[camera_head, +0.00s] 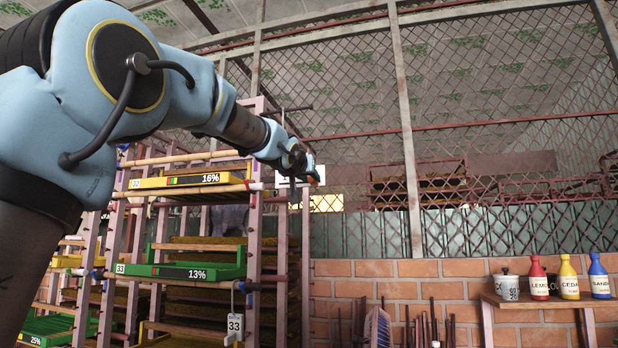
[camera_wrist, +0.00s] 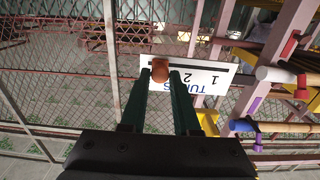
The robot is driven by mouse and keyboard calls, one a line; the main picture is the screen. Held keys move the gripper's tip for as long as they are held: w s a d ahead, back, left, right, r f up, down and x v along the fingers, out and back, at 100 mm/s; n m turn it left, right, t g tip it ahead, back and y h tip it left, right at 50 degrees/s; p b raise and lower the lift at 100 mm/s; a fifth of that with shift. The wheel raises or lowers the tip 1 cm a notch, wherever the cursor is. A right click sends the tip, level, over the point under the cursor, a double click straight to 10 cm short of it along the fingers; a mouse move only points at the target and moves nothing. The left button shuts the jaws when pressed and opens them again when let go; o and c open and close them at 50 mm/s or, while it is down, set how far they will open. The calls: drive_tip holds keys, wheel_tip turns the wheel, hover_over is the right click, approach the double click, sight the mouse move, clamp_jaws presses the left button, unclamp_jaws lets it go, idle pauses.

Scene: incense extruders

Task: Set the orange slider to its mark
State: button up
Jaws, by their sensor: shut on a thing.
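The orange slider (camera_wrist: 160,68) is a small rounded knob on a dark rod along the edge of a white scale board (camera_wrist: 203,78). The board reads "TURNS" with the numbers 1 and 2. My gripper (camera_wrist: 160,76) has its two dark fingers closed on either side of the slider. The fingers and slider hide part of the board, and I cannot tell which mark is the slider's. In the head view my gripper (camera_head: 308,172) is at the upper right of the rack, and the white board (camera_head: 288,183) shows just below it, mostly hidden.
The pink rack (camera_head: 253,255) holds a yellow tray (camera_head: 165,182) reading 16% and a green tray (camera_head: 158,271) reading 13%. A tag marked 33 (camera_head: 235,326) hangs below. A shelf (camera_head: 540,301) with colored bottles stands right, by a brick wall. Rack posts are close in the wrist view.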

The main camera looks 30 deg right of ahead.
clamp_jaws()
idle(0.9)
